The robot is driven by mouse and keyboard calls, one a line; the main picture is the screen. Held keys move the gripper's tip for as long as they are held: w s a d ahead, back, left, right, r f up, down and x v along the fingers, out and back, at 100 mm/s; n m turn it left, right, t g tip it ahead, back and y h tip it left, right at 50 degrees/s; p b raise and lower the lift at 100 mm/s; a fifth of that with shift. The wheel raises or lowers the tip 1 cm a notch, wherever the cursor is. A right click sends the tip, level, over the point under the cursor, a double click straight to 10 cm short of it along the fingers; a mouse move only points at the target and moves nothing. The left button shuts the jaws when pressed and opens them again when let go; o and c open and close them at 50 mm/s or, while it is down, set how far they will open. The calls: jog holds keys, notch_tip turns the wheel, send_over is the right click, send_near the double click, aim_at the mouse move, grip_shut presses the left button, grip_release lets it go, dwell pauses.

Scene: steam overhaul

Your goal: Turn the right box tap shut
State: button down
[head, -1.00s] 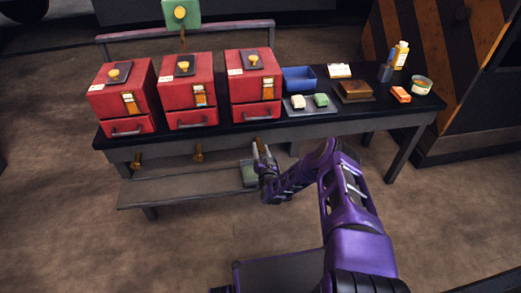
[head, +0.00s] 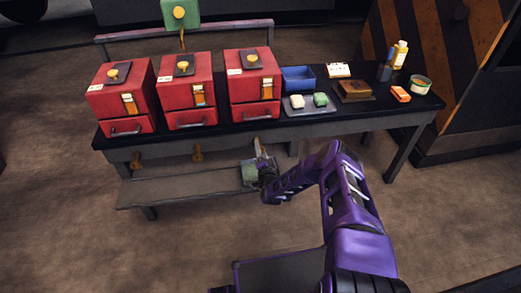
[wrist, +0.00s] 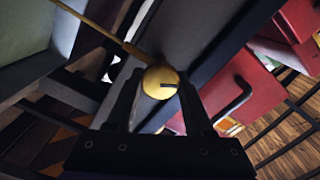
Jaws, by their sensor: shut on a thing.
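The right red box (head: 253,80) stands on the dark bench. Its brass tap (head: 258,146) is at the bench front below it, partly hidden by my gripper (head: 264,164). In the wrist view, the tap's round brass end (wrist: 160,81) sits between the two dark fingers of my gripper (wrist: 161,95), and a thin brass bar (wrist: 95,25) runs from it to the upper left. My gripper is shut on the tap. The exact angle of the tap handle is hard to tell.
Two other brass taps (head: 197,152) (head: 135,160) hang to the left. A grey-green container (head: 249,172) is on the low shelf (head: 175,190), close to my gripper. A blue tray (head: 298,78) and several small items are on the bench top. The floor in front is clear.

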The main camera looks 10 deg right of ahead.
jog(key=shift+f, duration=0.1)
jog(key=shift+c, duration=1.6)
grip_release()
jog(key=s+p, duration=0.2)
jog(key=s, duration=1.5)
jog(key=shift+s+p, duration=0.3)
jog(key=shift+p, duration=0.05)
